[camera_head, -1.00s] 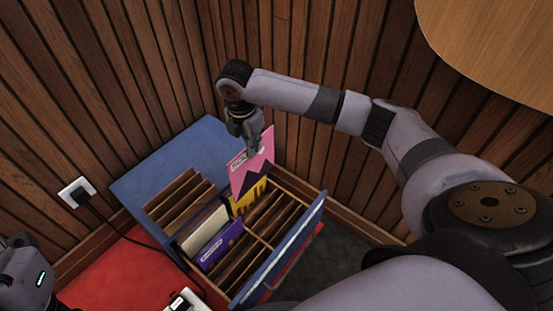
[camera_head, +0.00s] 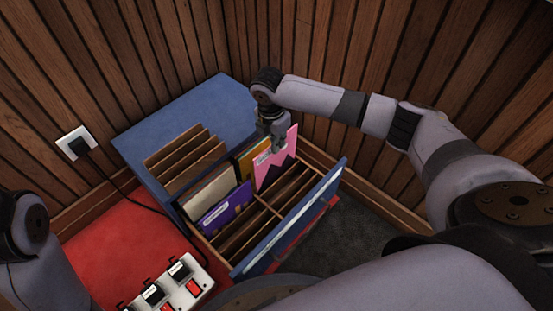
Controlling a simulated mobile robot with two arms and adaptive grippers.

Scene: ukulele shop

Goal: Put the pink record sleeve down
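The pink record sleeve (camera_head: 280,170) stands nearly upright at the back right part of the open blue drawer (camera_head: 290,226), with its lower edge down among the wooden dividers and hidden. My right gripper (camera_head: 277,149) comes down from above and is shut on the sleeve's top edge. A yellow-orange sleeve (camera_head: 253,158) stands just left of and partly behind the pink one.
A purple sleeve (camera_head: 226,208) and a cream sleeve (camera_head: 209,190) stand in the drawer's left row. Front slots at right look empty. A power strip (camera_head: 170,287) lies on the red surface (camera_head: 115,240). Wooden walls (camera_head: 350,50) close off the corner behind.

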